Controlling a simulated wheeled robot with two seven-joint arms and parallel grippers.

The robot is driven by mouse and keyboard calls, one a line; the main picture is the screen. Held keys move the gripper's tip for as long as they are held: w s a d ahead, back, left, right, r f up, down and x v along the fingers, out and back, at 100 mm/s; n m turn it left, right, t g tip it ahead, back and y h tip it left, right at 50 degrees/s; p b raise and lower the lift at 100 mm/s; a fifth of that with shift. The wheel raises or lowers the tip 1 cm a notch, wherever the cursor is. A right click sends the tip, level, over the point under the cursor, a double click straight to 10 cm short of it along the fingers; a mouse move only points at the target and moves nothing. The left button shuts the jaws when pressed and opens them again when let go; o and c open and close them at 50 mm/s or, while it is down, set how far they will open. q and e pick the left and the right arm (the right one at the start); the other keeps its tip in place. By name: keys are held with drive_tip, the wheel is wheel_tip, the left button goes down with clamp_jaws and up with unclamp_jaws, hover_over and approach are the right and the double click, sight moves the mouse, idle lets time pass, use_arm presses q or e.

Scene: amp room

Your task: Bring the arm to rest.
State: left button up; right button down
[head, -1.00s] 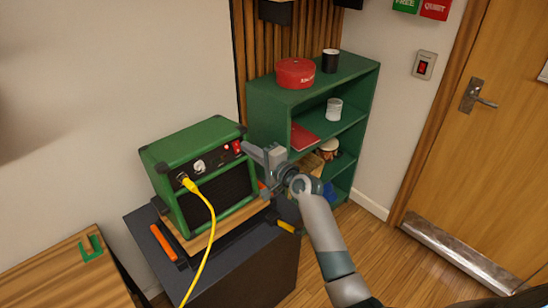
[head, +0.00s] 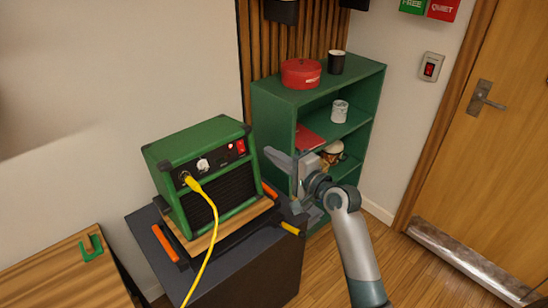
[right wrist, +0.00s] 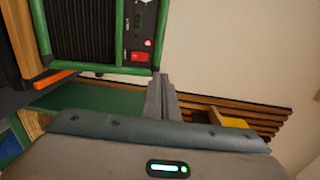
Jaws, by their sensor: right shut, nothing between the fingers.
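My right gripper (head: 270,154) is shut and empty. It is in the air to the right of the green amp (head: 205,142), in front of the green shelf, apart from the amp's front panel. In the right wrist view its closed fingers (right wrist: 162,98) stand below the amp's red switch (right wrist: 139,57), with nothing between them. The amp's red switch (head: 240,146) and a small red light show in the head view. A yellow cable (head: 212,215) is plugged into the amp's panel. My left gripper is not in view.
The amp stands on a wooden board on a dark cabinet (head: 270,262) with orange-ended bars. The green shelf (head: 290,100) holds a red tin (head: 301,73), a black cup (head: 336,62) and a white mug (head: 339,111). A wooden door (head: 480,170) is at right.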

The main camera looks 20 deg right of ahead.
idle(0.5)
wheel_tip(320, 180, down, 26)
drive_tip(key=s+n+g+h+b, duration=0.2)
drive_tip(key=g+h, duration=0.1)
drive_tip(key=g, duration=0.1)
drive_tip(key=s+f+n+g, duration=0.1)
drive_tip(key=s+f, duration=0.3)
drive_tip(key=f, duration=0.4)
drive_tip(key=s+f+n+g+h+b, duration=0.1)
drive_tip(key=s+f, duration=0.3)
drive_tip(key=f, duration=0.4)
drive_tip(key=s+f+n+g, duration=0.2)
drive_tip(key=s+f, duration=0.2)
drive_tip(key=f, duration=0.4)
drive_tip(key=s+f+n+g+h+b, duration=0.1)
drive_tip(key=s+f+n+g, duration=0.25)
drive_tip(key=s+f, duration=1.55)
drive_tip(key=s+f+n+g+b, duration=0.1)
drive_tip(key=s+f+n+g, duration=0.1)
drive_tip(key=s, duration=1.3)
drive_tip(key=s+d+f+n+g+h, duration=0.1)
drive_tip(key=s+f+n, duration=0.4)
drive_tip(key=s, duration=1)
wheel_tip(320, 180, down, 2)
drive_tip(key=shift+f+g+b, duration=0.1)
drive_tip(key=shift+g+b, duration=0.3)
drive_tip(key=shift+g, duration=0.05)
